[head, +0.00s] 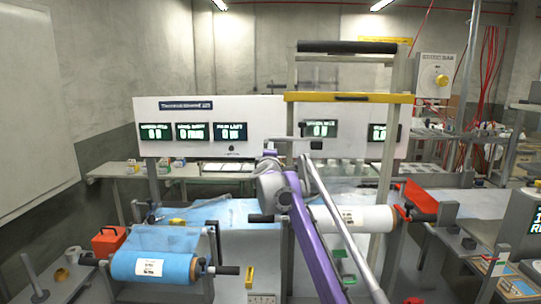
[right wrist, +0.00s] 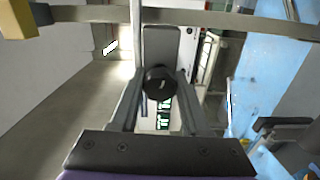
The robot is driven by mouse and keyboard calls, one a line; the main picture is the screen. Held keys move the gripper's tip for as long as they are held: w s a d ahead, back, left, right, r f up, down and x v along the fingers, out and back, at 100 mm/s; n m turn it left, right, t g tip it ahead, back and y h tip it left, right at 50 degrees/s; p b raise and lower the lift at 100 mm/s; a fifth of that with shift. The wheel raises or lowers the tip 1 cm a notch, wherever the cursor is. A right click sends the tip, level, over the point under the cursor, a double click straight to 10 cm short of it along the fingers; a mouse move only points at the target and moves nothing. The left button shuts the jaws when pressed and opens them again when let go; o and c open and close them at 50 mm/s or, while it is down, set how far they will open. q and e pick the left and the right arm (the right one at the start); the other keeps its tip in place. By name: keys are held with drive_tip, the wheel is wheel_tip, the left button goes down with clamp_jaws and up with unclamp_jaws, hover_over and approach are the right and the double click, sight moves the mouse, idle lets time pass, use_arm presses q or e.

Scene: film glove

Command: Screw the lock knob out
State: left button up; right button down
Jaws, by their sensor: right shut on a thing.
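The lock knob (right wrist: 160,83) is a round black knob in the middle of the right wrist view, in front of a grey upright plate (right wrist: 160,45). My right gripper (right wrist: 160,98) has one finger on each side of it and is shut on it. In the head view my purple right arm (head: 307,235) reaches up to the tall grey frame (head: 387,150). There the wrist hides the fingertips, and I cannot make out the knob clearly. My left gripper is not in view.
A yellow crossbar (head: 348,97) spans the frame. A blue film roll (head: 150,267) lies left of my arm and a white roll (head: 355,218) right of it, both with black handles. A white display panel (head: 190,115) stands behind. A red box (head: 108,241) sits at left.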

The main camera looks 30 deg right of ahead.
drive_tip(key=shift+d+r+n, duration=0.15)
drive_tip(key=shift+n, duration=1.85)
drive_tip(key=shift+c, duration=1.9)
unclamp_jaws()
drive_tip(key=b+v, duration=0.3)
drive_tip(key=v, duration=0.8)
drive_tip(key=shift+b, duration=0.3)
